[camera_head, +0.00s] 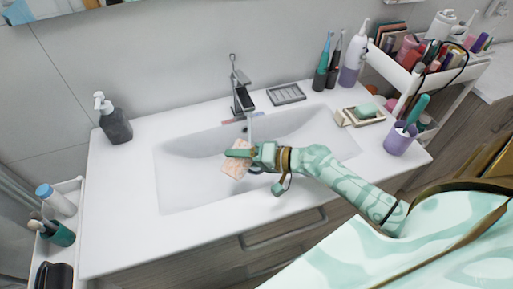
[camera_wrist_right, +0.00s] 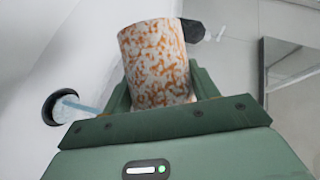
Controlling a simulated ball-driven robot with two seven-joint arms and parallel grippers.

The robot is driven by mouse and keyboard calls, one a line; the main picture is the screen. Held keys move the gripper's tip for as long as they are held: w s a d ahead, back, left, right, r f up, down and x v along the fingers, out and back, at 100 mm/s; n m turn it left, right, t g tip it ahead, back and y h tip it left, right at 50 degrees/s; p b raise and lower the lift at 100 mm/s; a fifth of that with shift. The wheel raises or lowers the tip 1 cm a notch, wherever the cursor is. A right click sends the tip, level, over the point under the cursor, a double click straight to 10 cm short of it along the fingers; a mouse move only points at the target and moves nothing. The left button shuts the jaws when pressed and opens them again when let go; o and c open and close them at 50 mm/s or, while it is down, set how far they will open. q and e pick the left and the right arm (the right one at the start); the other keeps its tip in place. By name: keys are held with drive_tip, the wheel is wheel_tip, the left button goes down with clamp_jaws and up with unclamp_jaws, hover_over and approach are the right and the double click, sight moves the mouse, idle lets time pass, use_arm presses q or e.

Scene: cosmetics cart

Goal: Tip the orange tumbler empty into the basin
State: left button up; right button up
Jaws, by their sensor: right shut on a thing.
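The orange tumbler (camera_head: 236,165), white with orange speckles, is over the basin (camera_head: 185,185), in front of the tap, and looks tilted in the head view. My right gripper (camera_head: 241,152) is shut on it. In the right wrist view the tumbler (camera_wrist_right: 157,65) sits between the green fingers (camera_wrist_right: 160,95). Its inside is hidden, so I cannot tell whether anything is in it. The dark drain hole (camera_wrist_right: 62,106) shows at the left of the wrist view, with a light-blue streak across it. My left gripper is not in view.
The tap (camera_head: 240,95) stands behind the basin. A dark soap bottle (camera_head: 115,122) is at the left, a soap dish (camera_head: 360,117) and purple cup (camera_head: 399,141) at the right. A loaded white cart (camera_head: 400,75) stands at the back right. The front left counter is clear.

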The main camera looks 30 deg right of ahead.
sight(247, 146)
drive_tip(key=shift+d+r+m+y, duration=0.1)
drive_tip(key=shift+r+m+y, duration=0.2)
drive_tip(key=shift+m, duration=0.1)
idle(0.4)
drive_tip(key=shift+w+d+r+m+y+b, duration=0.15)
drive_tip(key=shift+w+d+m+b, duration=0.15)
drive_tip(key=shift+d+b, duration=0.2)
drive_tip(key=shift+w+d+r+m+y+b, duration=0.15)
drive_tip(key=shift+d+m+b, duration=0.2)
drive_tip(key=shift+b, duration=0.25)
drive_tip(key=shift+w+d+r+m+y+b, duration=0.15)
drive_tip(key=shift+r+m+y+b, duration=0.1)
drive_tip(key=shift+m+b, duration=0.2)
drive_tip(key=shift+s+d+r+m+y+b, duration=0.15)
drive_tip(key=shift+m+y+b, duration=0.1)
drive_tip(key=shift+m+b, duration=0.2)
idle(0.7)
drive_tip(key=shift+w, duration=0.1)
